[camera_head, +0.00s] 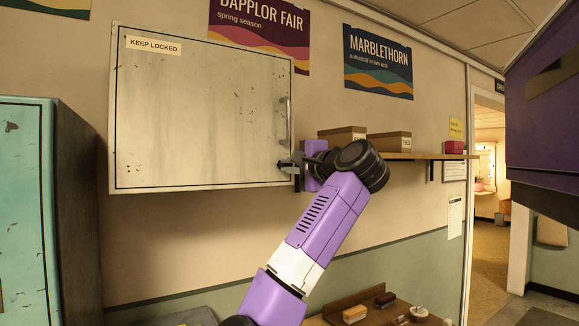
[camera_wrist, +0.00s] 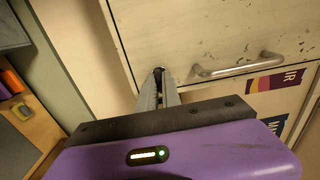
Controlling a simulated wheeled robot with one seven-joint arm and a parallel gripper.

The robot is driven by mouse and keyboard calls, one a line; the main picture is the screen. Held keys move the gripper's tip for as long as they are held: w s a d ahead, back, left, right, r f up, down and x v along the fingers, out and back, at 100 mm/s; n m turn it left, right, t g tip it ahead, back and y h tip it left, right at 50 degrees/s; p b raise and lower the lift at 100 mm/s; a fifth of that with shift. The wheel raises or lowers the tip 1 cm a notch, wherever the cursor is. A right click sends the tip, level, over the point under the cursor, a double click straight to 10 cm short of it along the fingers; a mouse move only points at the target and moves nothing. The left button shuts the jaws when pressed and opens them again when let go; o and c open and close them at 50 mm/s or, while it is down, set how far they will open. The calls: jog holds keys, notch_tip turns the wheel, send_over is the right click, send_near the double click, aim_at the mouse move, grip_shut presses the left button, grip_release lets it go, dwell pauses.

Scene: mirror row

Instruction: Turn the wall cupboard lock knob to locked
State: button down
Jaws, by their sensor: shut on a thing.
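The white wall cupboard (camera_head: 205,110) is closed and carries a "KEEP LOCKED" label (camera_head: 153,45) at its upper left. My gripper (camera_head: 287,165) is at the lower right of its door, below the vertical bar handle (camera_head: 284,120). In the wrist view, my gripper (camera_wrist: 159,92) is shut on the small dark lock knob (camera_wrist: 158,72) at the edge of the cupboard door (camera_wrist: 210,35). The handle (camera_wrist: 238,65) shows just right of the fingers there. The fingers hide most of the knob, so I cannot tell which way it points.
A wall shelf (camera_head: 415,156) with cardboard boxes (camera_head: 389,144) is right of the cupboard, close behind my wrist. A teal cabinet (camera_head: 25,210) stands at the left. A table (camera_head: 372,315) with small items is below. An open doorway (camera_head: 488,190) is at the right.

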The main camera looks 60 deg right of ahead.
jog(key=shift+f, duration=0.1)
jog(key=n+b, duration=0.2)
jog(key=n, duration=1.5)
jog(key=shift+n, duration=0.4)
dwell(0.5)
jog(key=c, duration=1.5)
grip_release()
jog(key=shift+c, duration=0.2)
